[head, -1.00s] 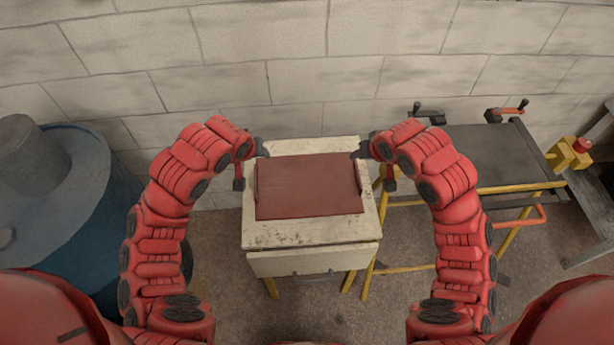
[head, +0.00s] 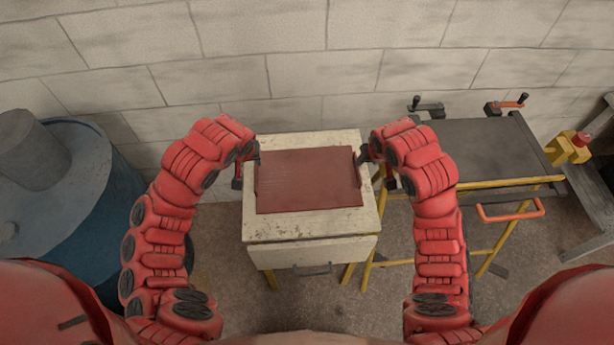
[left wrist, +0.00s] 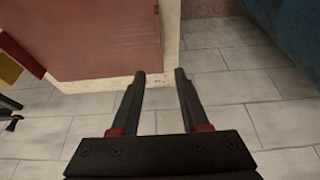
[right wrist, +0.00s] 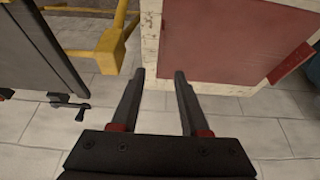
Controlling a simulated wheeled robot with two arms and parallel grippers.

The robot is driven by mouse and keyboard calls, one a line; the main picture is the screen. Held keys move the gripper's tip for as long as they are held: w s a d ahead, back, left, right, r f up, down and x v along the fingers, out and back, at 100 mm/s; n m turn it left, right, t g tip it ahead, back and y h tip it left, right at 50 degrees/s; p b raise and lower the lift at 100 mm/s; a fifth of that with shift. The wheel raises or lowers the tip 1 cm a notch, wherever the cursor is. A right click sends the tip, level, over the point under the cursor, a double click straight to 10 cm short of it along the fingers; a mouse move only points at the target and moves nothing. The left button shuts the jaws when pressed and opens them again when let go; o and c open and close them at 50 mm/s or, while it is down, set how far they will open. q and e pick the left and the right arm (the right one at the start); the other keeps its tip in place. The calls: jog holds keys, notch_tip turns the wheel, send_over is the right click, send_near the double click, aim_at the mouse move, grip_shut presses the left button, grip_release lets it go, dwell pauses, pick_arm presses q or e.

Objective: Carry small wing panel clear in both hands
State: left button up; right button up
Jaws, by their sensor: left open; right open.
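The small wing panel (head: 308,181) is a flat dark red sheet. It lies on the cream top of a small bench (head: 285,228), with a raised lip at its left and right edges. My left gripper (head: 256,157) is at the panel's left edge, near its far corner. My right gripper (head: 363,158) is at the right edge, near the far corner. In the left wrist view my left gripper's fingers (left wrist: 160,80) are apart with nothing between them, and the panel (left wrist: 105,35) is ahead. In the right wrist view my right gripper's fingers (right wrist: 160,80) are apart and empty, beside the panel (right wrist: 235,40).
A grey workbench (head: 480,150) with yellow legs and clamps stands at the right. A blue drum (head: 80,215) stands at the left. A yellow box with a red button (head: 570,147) is at the far right. A block wall (head: 300,60) is close behind the bench.

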aim_at(256, 170)
pick_arm(q)
jog(key=x, duration=1.2)
jog(key=shift+w, duration=0.15)
pick_arm(e)
jog(key=x, duration=1.2)
jog(key=shift+s+f, duration=0.15)
jog(key=shift+f, duration=0.1)
pick_arm(q)
jog(key=shift+w+f, duration=0.1)
jog(key=shift+f, duration=0.3)
pick_arm(e)
jog(key=shift+f, duration=0.3)
pick_arm(q)
grip_shut()
pick_arm(e)
grip_shut()
pick_arm(q)
jog(key=shift+r, duration=0.1)
pick_arm(e)
jog(key=shift+a, duration=0.1)
